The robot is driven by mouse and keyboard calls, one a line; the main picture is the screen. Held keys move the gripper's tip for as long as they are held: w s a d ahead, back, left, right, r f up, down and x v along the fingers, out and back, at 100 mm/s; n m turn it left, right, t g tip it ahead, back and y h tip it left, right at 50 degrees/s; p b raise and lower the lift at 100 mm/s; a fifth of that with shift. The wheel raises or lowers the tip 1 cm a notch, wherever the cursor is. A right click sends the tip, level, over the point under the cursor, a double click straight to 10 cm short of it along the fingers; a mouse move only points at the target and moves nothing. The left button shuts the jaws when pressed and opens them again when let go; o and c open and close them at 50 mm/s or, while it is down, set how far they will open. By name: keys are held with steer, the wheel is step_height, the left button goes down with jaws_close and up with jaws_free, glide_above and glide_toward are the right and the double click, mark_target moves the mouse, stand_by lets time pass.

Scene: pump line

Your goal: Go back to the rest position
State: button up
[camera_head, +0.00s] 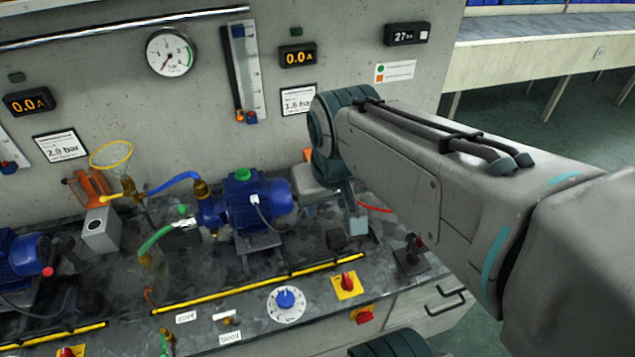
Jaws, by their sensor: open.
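My arm reaches in from the right, over the bench, and its wrist bends down near the wall. My gripper (347,232) hangs below the wrist, low over the bench to the right of the blue pump (257,200). It is small here and partly hidden by my arm, but its two finger ends look apart, with nothing seen between them. The pump has a green cap on top and a blue hose on its left side. A red cable end (374,208) shows just right of my gripper.
The bench front carries a yellow rail (262,284), a blue dial (285,300), a red-and-yellow switch (347,283) and a black joystick (411,256). A pressure gauge (170,53) and displays hang on the wall. Another blue pump (22,258) stands far left. Open floor (520,120) lies at right.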

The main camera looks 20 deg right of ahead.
steer(key=s, duration=0.1)
steer(key=s+f, duration=0.2)
steer(key=shift+d, duration=0.25)
steer(key=shift+f, duration=0.15)
stand_by(1.0)
